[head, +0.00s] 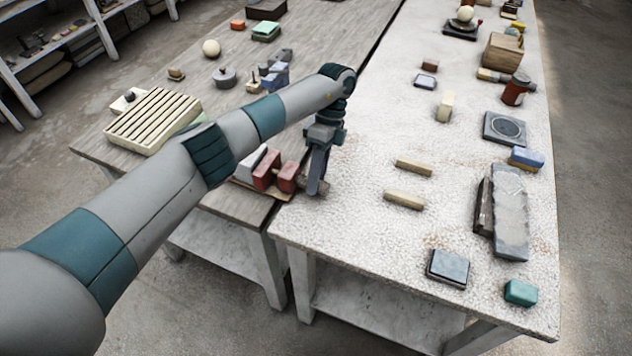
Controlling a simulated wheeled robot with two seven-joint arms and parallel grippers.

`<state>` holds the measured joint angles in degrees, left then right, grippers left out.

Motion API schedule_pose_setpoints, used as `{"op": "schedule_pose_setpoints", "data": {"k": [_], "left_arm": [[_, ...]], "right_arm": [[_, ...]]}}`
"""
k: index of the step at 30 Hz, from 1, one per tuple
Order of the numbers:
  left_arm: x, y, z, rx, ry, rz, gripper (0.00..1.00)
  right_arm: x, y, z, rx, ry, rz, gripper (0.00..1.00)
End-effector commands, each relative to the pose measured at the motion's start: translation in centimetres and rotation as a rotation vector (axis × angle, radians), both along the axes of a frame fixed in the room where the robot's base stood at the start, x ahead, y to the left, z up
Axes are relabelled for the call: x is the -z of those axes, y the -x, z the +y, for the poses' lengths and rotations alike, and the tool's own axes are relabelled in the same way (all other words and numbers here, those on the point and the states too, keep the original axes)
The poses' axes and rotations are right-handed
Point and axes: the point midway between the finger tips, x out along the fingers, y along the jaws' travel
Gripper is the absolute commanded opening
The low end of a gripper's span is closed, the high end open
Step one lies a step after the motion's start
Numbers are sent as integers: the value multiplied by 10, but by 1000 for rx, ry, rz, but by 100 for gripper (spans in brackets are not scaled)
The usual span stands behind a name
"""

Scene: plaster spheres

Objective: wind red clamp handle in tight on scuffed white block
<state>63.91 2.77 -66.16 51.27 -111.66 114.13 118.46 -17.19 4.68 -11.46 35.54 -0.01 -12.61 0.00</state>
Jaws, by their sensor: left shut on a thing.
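The red clamp (266,170) sits at the near right corner of the left wooden table, by the gap to the white table. Its red parts lie beside the scuffed white block (249,163), which is partly hidden behind my left arm and the clamp. My left gripper (316,188) points down at the clamp's right end and is shut on its handle. The fingers cover most of the handle. I cannot tell whether the clamp's jaw touches the block. My right gripper is out of view.
A slatted cream rack (153,120) stands left of my arm. Two wooden strips (404,199) lie right of my gripper on the white table (340,235). A long grey stone (510,210) lies farther right. The white table's near left part is clear.

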Motion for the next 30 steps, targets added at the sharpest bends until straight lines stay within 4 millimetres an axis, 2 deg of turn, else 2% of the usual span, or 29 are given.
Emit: {"op": "schedule_pose_setpoints", "data": {"k": [6, 23, 24, 26, 30], "left_arm": [[0, -2, -1, -3, -19, 54, 5], [0, -2, 0, -1, -26, 77, 5], [0, -2, 0, -1, -26, 77, 30], [0, -2, 0, -1, -26, 77, 44], [0, -2, 0, -1, -26, 78, 46]], "right_arm": [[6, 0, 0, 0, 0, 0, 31], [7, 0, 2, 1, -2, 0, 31], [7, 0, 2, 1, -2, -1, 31], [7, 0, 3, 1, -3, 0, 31], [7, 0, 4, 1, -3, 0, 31]]}}
